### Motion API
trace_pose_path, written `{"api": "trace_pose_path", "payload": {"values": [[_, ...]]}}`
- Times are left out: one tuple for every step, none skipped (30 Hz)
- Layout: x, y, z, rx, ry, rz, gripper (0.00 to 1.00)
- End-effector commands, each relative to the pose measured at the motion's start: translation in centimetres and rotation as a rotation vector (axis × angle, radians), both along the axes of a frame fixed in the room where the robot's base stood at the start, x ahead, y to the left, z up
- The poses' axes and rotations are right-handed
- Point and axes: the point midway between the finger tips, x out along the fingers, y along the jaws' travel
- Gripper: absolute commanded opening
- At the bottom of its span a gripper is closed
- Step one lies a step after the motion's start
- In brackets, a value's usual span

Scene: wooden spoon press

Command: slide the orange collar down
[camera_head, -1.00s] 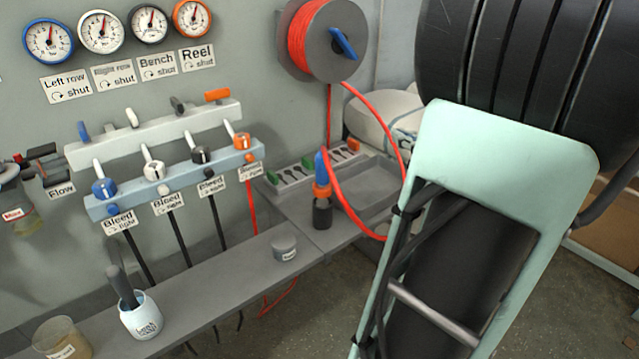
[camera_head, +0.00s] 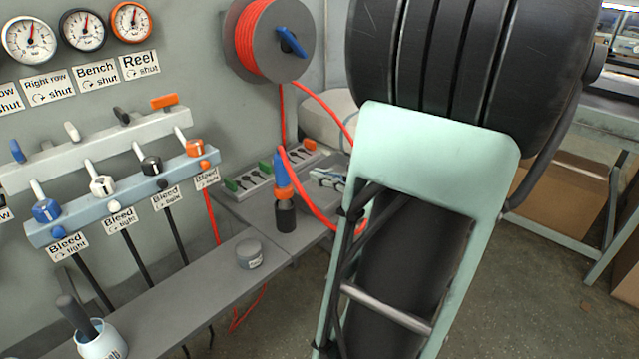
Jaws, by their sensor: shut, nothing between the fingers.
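An orange collar (camera_head: 284,192) sits around a small upright fitting on the grey bench. A blue part (camera_head: 281,170) is above it and a black base (camera_head: 286,217) below it. A red hose (camera_head: 311,198) meets the blue top and loops down to the right. I cannot tell whether the collar touches the black base. My gripper is not in view.
A large mint-green and black structure, perhaps mine, fills the centre right and hides part of the bench. A hose reel (camera_head: 285,40) hangs behind. Valve rails (camera_head: 120,195) are at left. A grey tub (camera_head: 249,254) stands on the bench (camera_head: 205,285), which has bare room around it.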

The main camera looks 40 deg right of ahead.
Motion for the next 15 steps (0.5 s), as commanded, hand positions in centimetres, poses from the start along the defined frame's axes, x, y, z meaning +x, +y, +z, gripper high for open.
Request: {"api": "trace_pose_path", "payload": {"values": [[1.0, 0.2, -0.6, 0.0, 0.0, 0.003, 0.0], [1.6, 0.2, -0.8, 0.0, 0.0, 0.004, 0.0], [2.5, 0.3, -1.0, 0.001, 0.0, 0.003, 0.0], [3.1, 0.4, -1.2, 0.001, 0.0, 0.005, 0.0], [3.8, 0.4, -1.4, 0.0, 0.0, 0.003, 0.0], [4.6, 0.5, -1.6, 0.0, -0.001, 0.005, 0.0], [5.3, 0.5, -1.7, 0.001, -0.001, 0.003, 0.0], [5.9, 0.6, -1.9, 0.001, 0.0, 0.004, 0.0], [6.7, 0.6, -2.1, 0.0, 0.0, 0.002, 0.0], [7.3, 0.7, -2.2, 0.001, -0.001, 0.004, 0.0], [7.8, 0.7, -2.4, 0.001, -0.001, 0.003, 0.0], [7.5, 0.5, -3.5, 0.004, 0.001, -0.003, 0.0], [7.4, 0.5, -3.9, 0.003, 0.001, -0.003, 0.0], [7.4, 0.5, -4.3, 0.003, 0.001, -0.004, 0.0], [7.4, 0.5, -4.7, 0.003, 0.001, -0.003, 0.0]]}}
